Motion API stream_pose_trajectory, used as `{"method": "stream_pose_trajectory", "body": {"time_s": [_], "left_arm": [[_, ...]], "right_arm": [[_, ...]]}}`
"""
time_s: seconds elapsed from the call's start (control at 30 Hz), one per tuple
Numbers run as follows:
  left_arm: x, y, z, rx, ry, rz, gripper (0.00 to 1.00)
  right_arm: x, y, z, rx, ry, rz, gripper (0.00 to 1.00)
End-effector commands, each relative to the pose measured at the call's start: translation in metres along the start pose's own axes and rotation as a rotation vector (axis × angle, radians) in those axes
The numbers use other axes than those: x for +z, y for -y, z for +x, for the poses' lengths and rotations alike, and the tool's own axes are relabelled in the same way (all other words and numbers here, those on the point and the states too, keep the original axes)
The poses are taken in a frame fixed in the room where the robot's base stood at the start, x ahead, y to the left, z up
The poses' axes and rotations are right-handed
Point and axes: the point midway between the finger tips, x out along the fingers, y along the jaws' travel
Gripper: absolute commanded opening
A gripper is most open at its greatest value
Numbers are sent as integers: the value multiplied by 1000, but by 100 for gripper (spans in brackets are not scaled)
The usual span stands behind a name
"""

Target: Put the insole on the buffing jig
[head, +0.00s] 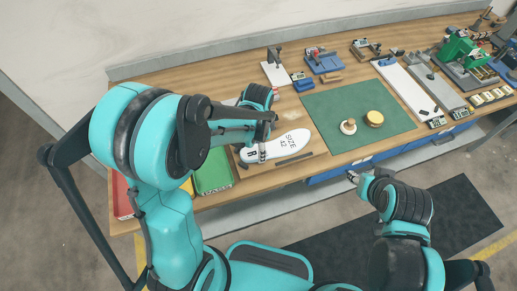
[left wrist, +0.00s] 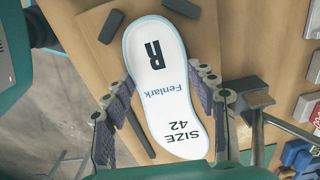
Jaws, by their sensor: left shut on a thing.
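The white insole (head: 285,146) is marked "SIZE 42" and lies near the front edge of the bench in the head view. The left wrist view shows its face (left wrist: 160,75) with "R" and "Fenlark". My left gripper (head: 257,151) is shut on the insole; in the left wrist view its fingers (left wrist: 163,115) lie along both long sides. Dark blocks (left wrist: 182,7) and a dark bar (head: 294,158) lie around the insole on a wood-coloured surface; I cannot tell whether these form the buffing jig. My right gripper (head: 353,178) is in front of the bench, its jaws too small to read.
A green mat (head: 335,110) with two round items lies to the right. Green (head: 214,180) and red (head: 122,200) trays stand at the left, partly behind my left arm. Fixtures, including a blue one (head: 324,63), line the back.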

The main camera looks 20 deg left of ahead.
Motion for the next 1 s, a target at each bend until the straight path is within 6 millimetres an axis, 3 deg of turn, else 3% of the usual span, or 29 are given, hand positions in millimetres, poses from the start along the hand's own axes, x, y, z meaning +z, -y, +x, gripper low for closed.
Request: {"method": "stream_pose_trajectory", "body": {"time_s": [0.3,0.33,0.4,0.77,0.87,1.0], "left_arm": [[0,0,3,0,0,0,31],[0,0,2,0,0,0,62],[0,0,2,0,0,0,78],[0,0,-2,0,0,0,78],[0,0,-13,0,0,0,78],[0,-1,-43,0,0,0,78]], "right_arm": [[2,0,2,0,0,0,40],[1,0,2,0,0,0,40],[1,0,1,0,0,0,40],[-1,0,-1,0,0,0,40],[-4,0,-5,0,0,0,40],[-10,0,-14,0,0,0,40]]}}
